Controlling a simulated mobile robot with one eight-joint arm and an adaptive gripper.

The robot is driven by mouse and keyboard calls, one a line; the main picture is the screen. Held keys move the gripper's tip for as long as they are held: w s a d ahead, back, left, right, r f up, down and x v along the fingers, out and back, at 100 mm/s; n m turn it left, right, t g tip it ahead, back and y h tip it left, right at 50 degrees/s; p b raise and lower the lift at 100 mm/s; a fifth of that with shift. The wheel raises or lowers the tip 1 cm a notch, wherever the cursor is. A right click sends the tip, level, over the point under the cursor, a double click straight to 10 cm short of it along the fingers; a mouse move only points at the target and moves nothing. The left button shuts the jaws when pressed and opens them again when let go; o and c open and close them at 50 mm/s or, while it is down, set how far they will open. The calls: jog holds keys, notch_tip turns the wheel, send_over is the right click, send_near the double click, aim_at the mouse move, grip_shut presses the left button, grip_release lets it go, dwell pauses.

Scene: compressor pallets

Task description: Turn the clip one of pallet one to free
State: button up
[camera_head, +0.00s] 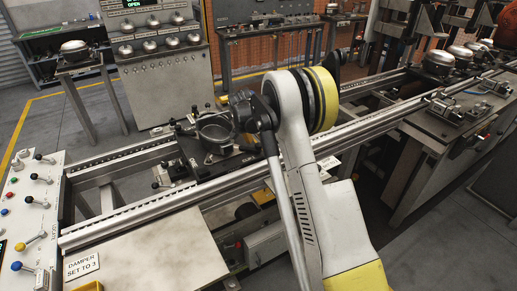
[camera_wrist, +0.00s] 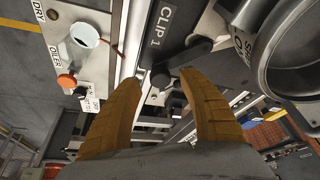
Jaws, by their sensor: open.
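In the wrist view, clip one is a dark lever (camera_wrist: 184,60) beside a black "CLIP 1" label (camera_wrist: 162,22). In the head view, the pallet (camera_head: 190,152) is a dark plate with a round metal ring (camera_head: 215,130), resting on the rails. My arm reaches over its right side, and my fingers cannot be made out there. The wrist view shows the large ring (camera_wrist: 262,55) right of the clip.
A control panel (camera_head: 30,200) with coloured knobs stands at the left; the wrist view shows a panel marked "OILER" (camera_wrist: 52,42). The front rail (camera_head: 150,215) runs past the pallet. A pale table top (camera_head: 155,255) is clear in front. Compressors (camera_head: 438,62) stand at the back right.

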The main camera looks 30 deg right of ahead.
jog(key=shift+x, duration=1.2)
grip_shut()
